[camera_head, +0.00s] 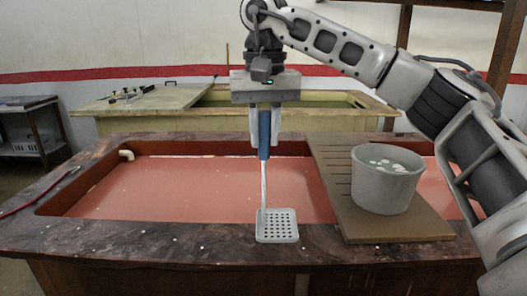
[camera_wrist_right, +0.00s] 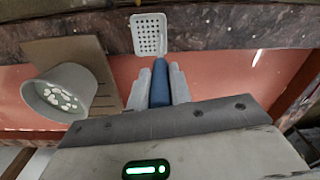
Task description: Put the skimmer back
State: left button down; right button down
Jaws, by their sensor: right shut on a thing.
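The skimmer (camera_head: 277,225) has a white, square, perforated head and a blue handle. My right gripper (camera_head: 264,143) is shut on the blue handle and holds the skimmer upright, head down. The head overlaps the near rim of the vat in the head view; I cannot tell if it touches. In the right wrist view the skimmer's head (camera_wrist_right: 150,35) lies beyond the fingertips of my right gripper (camera_wrist_right: 160,80). A grey bucket (camera_head: 384,185) with white pieces in it stands on a brown board; it also shows in the right wrist view (camera_wrist_right: 50,100). My left gripper is not in view.
The vat (camera_head: 150,244) has a wide dark rim and reddish liquid (camera_head: 190,188). The slotted board (camera_head: 395,228) lies across its right part. A red hose-like item (camera_head: 40,195) lies on the left rim. A second vat (camera_head: 160,120) stands behind, and a metal table (camera_head: 30,130) at far left.

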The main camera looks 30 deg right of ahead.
aim_at(263, 150)
jog(key=shift+w+f, duration=0.2)
jog(key=shift+f, duration=0.05)
jog(key=shift+w+d+f, duration=0.1)
jog(key=shift+w+f, duration=0.05)
jog(key=shift+f, duration=1.55)
jog(key=shift+f, duration=0.1)
jog(key=c, duration=1.3)
grip_release()
